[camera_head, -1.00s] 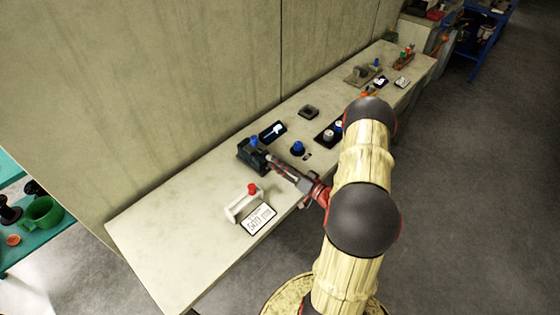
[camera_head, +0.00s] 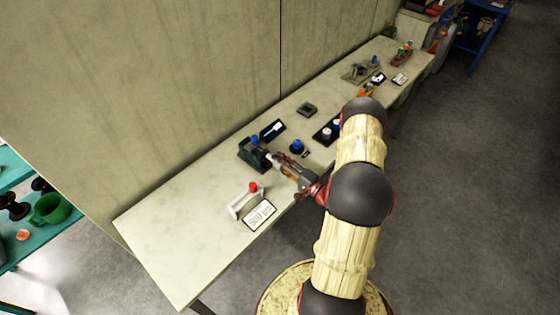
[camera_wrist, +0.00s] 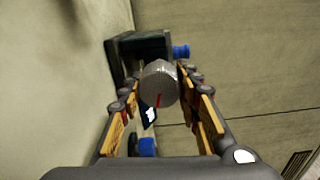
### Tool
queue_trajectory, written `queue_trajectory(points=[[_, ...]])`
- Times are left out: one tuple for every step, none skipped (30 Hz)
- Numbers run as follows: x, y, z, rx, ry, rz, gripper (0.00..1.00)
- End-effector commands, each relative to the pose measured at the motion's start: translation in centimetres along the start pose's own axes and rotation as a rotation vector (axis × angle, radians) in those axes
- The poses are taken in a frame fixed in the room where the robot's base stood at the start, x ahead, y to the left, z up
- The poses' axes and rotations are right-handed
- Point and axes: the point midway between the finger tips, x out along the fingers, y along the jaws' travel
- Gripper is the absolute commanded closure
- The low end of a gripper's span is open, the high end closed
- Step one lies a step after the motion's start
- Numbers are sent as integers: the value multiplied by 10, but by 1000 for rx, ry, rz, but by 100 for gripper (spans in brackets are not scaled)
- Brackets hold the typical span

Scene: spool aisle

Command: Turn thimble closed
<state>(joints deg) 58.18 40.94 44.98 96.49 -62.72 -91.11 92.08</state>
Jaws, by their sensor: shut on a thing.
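The thimble (camera_wrist: 158,84) is a grey cylinder with a red mark on its end face, in the middle of the wrist view. It projects from a dark block-shaped stand (camera_head: 252,152) that sits on the bench; the stand also shows in the wrist view (camera_wrist: 136,50) with a blue knob (camera_wrist: 181,52) on it. My gripper (camera_wrist: 160,92) is shut on the thimble, with a finger on each side. In the head view my gripper (camera_head: 277,163) reaches the stand from the right, and its fingers hide most of the thimble.
A white frame with a red knob (camera_head: 247,200) and a display card (camera_head: 259,214) stand close in front of my gripper on the bench (camera_head: 165,230). A blue knob (camera_head: 297,146) and a black display (camera_head: 272,130) are behind it. The bench's near left end is clear.

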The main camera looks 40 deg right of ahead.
Motion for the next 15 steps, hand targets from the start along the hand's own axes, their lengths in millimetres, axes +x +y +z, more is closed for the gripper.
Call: queue_trajectory(points=[[0,-1,0,46,2,2,92],[0,0,0,74,2,2,92],[0,0,0,112,2,2,92],[0,0,-1,139,2,1,92],[0,0,-1,168,2,1,92],[0,0,-1,206,2,1,92],[0,0,-1,234,2,1,92],[0,0,-1,263,2,1,92],[0,0,-1,300,2,1,92],[0,0,-1,329,2,1,92],[0,1,0,357,2,1,92],[0,1,0,394,3,1,92],[0,1,0,421,3,1,92],[0,1,0,448,3,1,92],[0,1,0,482,3,0,92]])
